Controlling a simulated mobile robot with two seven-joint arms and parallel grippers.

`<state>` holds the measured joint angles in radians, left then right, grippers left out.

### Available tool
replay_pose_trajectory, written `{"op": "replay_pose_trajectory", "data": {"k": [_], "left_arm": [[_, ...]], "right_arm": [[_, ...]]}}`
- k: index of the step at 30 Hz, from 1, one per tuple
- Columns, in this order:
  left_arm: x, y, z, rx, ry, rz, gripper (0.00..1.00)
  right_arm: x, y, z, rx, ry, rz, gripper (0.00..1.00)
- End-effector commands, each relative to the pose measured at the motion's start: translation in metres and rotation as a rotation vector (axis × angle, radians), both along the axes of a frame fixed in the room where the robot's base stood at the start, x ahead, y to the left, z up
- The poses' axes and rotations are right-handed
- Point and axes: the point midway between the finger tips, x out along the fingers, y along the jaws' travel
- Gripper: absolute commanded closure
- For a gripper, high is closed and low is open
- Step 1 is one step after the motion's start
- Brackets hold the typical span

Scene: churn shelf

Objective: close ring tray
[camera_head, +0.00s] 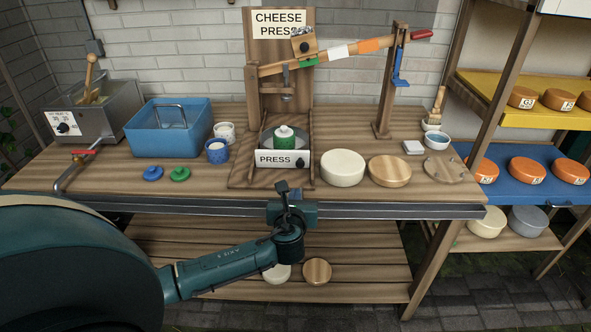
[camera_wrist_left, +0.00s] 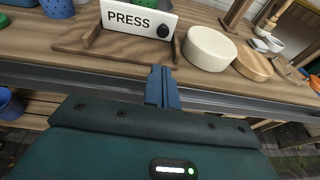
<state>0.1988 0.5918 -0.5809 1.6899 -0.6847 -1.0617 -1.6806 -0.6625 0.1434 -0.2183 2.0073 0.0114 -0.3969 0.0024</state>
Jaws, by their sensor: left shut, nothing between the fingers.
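The white-fronted tray labelled PRESS (camera_head: 270,159) sits between wooden rails at the foot of the cheese press, its dark knob at the right of its front. Its inside shows from above, and a green-and-white mould (camera_head: 285,138) stands in it. The tray front also shows at the top of the left wrist view (camera_wrist_left: 125,20). My left gripper (camera_head: 283,188) is shut and empty at the table's front edge, below and in front of the tray, apart from it. Its closed fingers (camera_wrist_left: 162,86) point toward the tray in the wrist view. My right gripper is not in view.
A pale cheese wheel (camera_head: 342,168) and a wooden disc (camera_head: 389,171) stand right of the tray. A blue tub (camera_head: 168,128), a blue cup (camera_head: 217,152) and two small lids lie left. The press lever (camera_head: 340,50) hangs above. A metal rail (camera_head: 400,210) edges the table.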

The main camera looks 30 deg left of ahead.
Motion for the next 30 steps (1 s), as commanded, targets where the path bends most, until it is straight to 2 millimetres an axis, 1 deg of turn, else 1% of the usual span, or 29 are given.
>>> {"op": "replay_pose_trajectory", "data": {"k": [5,15,18,24,30], "left_arm": [[0.023,0.013,-0.008,0.0,0.0,0.004,1.0],[0.078,0.044,-0.026,-0.001,-0.002,0.002,1.0],[0.093,0.051,-0.025,-0.001,-0.003,0.003,1.0],[0.11,0.061,-0.025,-0.001,-0.002,0.001,1.0],[0.115,0.064,-0.025,-0.001,0.0,0.0,1.0]], "right_arm": [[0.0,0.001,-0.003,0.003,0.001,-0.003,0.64],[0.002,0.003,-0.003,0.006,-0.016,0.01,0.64],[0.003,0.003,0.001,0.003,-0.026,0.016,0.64],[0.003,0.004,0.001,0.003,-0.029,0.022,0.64],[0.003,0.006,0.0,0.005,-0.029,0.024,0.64]]}}
